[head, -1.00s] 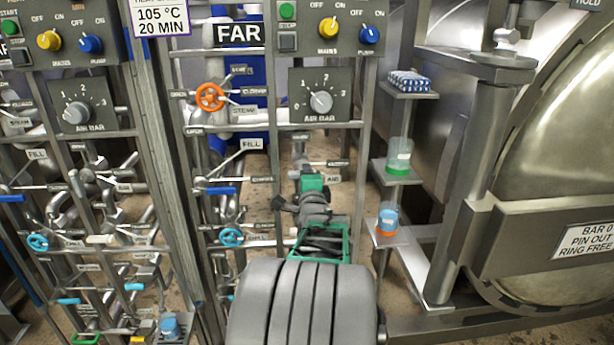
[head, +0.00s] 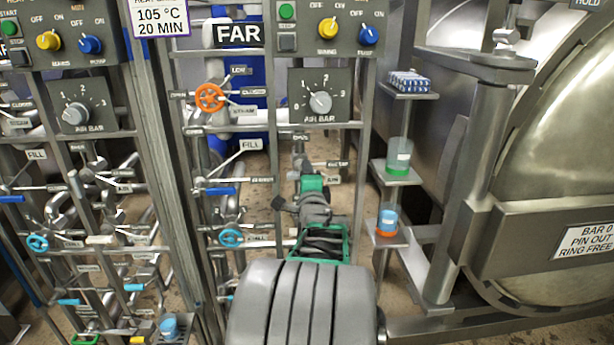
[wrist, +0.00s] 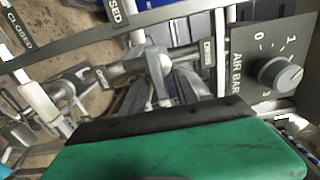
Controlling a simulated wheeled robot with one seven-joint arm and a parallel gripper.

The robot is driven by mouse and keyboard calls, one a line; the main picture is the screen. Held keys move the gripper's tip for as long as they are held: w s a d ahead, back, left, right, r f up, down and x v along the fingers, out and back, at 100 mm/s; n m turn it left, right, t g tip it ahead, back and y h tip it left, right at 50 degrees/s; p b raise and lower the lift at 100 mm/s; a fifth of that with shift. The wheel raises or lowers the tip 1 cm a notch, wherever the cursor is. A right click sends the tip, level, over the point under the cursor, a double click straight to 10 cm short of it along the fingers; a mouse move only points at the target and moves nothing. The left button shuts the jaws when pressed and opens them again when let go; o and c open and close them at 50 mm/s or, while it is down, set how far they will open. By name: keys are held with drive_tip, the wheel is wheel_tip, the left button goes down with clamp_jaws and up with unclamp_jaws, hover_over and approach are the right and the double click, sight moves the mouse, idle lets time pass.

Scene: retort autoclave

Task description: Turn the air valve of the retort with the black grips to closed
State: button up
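My gripper (head: 312,186) is at the far end of my arm, in front of the FAR panel's lower pipework, just left of a small label. It hides what lies directly behind it, and no black grip shows clearly there. In the wrist view, a green body with a dark edge, likely part of my gripper, fills the bottom, and the fingertips cannot be made out. Beyond it a grey pipe fitting (wrist: 158,72) stands beside an OPEN label (wrist: 207,53). I cannot tell any contact with a valve.
The AIR BAR dial (head: 320,102) is above my gripper. An orange handwheel (head: 209,97), a blue lever (head: 219,191) and a light-blue handwheel (head: 230,238) are to the left. Small shelves with a green-based jar (head: 398,156) and an orange-based jar (head: 387,221) stand to the right, before the large vessel (head: 560,150).

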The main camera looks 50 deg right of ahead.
drive_tip(key=v, duration=0.8)
